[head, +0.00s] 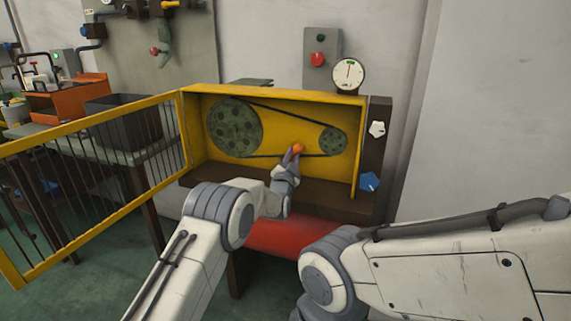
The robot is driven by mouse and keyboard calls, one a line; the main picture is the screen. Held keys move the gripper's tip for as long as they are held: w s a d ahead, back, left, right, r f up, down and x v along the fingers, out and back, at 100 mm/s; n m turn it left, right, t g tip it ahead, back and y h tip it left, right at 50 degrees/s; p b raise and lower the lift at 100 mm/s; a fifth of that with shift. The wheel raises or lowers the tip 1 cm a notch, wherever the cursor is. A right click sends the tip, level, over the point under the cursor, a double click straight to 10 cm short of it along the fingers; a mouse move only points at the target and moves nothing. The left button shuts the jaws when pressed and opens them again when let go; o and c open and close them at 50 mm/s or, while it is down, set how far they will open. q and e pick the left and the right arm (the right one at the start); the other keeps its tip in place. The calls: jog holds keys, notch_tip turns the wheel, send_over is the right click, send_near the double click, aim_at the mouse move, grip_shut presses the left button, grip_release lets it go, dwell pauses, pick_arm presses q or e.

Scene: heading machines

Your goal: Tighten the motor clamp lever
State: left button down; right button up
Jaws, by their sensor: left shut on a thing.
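An orange knob (299,148) shows inside the yellow drive housing (275,92), between the two pulleys and near the lower belt run. It appears to be the end of the motor clamp lever; the rest of the lever is hidden behind my gripper. My left gripper (293,155) reaches into the open housing and is shut on this lever. Its fingers are small in the picture and partly hidden by the wrist. My right arm shows at the lower right, but its gripper is not in view.
The large pulley (235,127) and small pulley (333,141) carry a black belt (285,114). The barred yellow guard door (95,175) stands open to the left. A dial gauge (348,75) sits on top.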

pick_arm(q)
jog(key=n, duration=0.1)
jog(key=a+n, duration=0.1)
jog(key=n, duration=0.1)
jog(key=r+n+y, duration=0.1)
jog(key=shift+w+a+b, duration=0.3)
jog(key=shift+w, duration=0.05)
jog(key=shift+w+a+r+n+g+y+b, duration=0.15)
jog(key=shift+a+n, duration=0.15)
jog(key=shift+n, duration=0.45)
jog(key=shift+w+a+f+n+g+y+b, duration=0.1)
jog(key=shift+a+n+y, duration=0.15)
jog(key=shift+n, duration=0.55)
jog(key=shift+w+a+r+n+g+y+b, duration=0.15)
jog(key=shift+a+n, duration=0.2)
jog(key=shift+n, duration=0.4)
jog(key=c, duration=0.8)
grip_release()
jog(key=s, duration=0.3)
jog(key=s+a, duration=0.1)
jog(key=s, duration=0.3)
jog(key=s+a, duration=0.1)
jog(key=s, duration=0.2)
jog(key=shift+s+f+p, duration=0.15)
jog(key=shift+f+p, duration=0.15)
jog(key=shift+f, duration=0.05)
